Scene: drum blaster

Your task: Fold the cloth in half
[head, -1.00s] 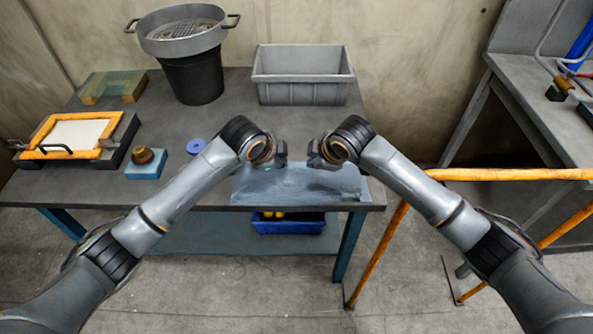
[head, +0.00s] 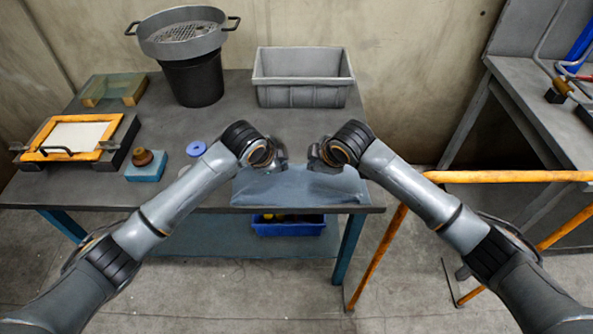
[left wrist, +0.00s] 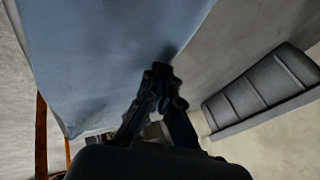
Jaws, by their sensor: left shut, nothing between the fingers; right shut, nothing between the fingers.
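The blue-grey cloth (head: 300,190) lies flat near the front edge of the table, below my two wrists in the head view. It also fills the upper left of the left wrist view (left wrist: 110,50). My left gripper (head: 280,158) is over the back edge of the cloth; in the left wrist view its fingers (left wrist: 160,75) are closed together beside the cloth's edge, with nothing between them. My right gripper (head: 318,160) is shut and empty over the back edge, a little to the right. The arms hide part of the cloth's back edge.
A grey bin (head: 303,95) stands behind the cloth. A black bucket with a sieve (head: 190,80), an orange frame (head: 72,155), a blue block (head: 146,172) and a blue ring (head: 196,148) are on the left. An orange rail (head: 500,176) stands right of the table.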

